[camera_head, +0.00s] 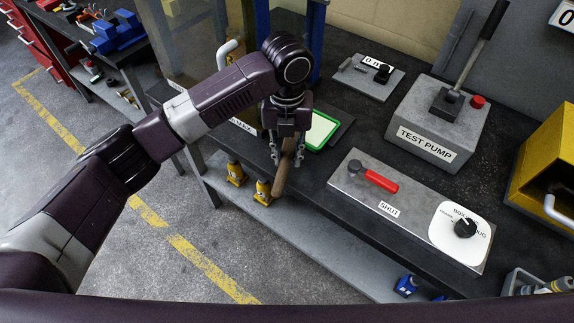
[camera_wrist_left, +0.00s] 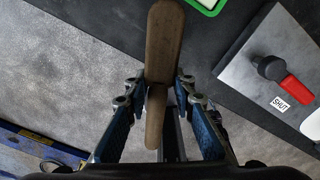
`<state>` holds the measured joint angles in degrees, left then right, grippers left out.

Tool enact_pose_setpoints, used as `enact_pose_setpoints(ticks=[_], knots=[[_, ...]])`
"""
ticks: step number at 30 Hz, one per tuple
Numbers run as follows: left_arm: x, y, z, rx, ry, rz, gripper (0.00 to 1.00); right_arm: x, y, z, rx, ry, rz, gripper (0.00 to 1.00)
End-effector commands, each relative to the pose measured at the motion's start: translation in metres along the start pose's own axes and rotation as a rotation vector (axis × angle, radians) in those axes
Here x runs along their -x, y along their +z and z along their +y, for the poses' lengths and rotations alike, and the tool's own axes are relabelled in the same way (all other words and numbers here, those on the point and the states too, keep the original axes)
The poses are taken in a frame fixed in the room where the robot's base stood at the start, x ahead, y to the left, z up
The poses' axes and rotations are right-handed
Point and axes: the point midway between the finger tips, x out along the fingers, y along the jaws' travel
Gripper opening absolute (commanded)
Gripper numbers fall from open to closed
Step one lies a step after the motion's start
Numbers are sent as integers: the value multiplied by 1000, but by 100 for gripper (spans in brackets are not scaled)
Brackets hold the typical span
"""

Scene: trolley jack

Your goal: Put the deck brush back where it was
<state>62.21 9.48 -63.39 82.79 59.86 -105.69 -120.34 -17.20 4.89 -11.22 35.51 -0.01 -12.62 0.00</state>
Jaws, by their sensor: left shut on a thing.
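The deck brush (camera_head: 281,182) is a brown wooden piece. It hangs tilted below my left gripper (camera_head: 287,154), at the front edge of the dark workbench (camera_head: 330,210). In the left wrist view the brush (camera_wrist_left: 163,45) shows as a long rounded brown block with a narrower part running back between the fingers. My left gripper (camera_wrist_left: 160,98) is shut on this narrower part. I cannot make out bristles. My right gripper is not in view.
A green-rimmed tray (camera_head: 320,130) lies just right of the gripper. A grey panel (camera_head: 350,197) with a red handle, a test pump (camera_head: 432,130) and a yellow box (camera_head: 549,160) stand further right. Yellow jacks (camera_head: 236,174) stand on the lower shelf (camera_head: 300,236).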

Motion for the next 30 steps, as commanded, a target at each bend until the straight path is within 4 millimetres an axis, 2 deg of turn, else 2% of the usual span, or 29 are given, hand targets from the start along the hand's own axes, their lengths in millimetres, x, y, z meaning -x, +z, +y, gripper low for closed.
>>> enact_pose_setpoints(ticks=[6, 15, 27, 28, 30], knots=[[-20, 1, 0, 0, -1, 0, 0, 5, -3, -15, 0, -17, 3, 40], [-58, 1, 0, 0, -1, -1, 0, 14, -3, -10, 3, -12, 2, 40], [-64, 1, 0, -1, 0, -2, 0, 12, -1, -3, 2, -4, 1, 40], [-64, 1, 0, -1, 0, -1, 27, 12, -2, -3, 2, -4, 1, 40], [-64, 1, 0, -1, 0, -1, 34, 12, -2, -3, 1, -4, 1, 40]])
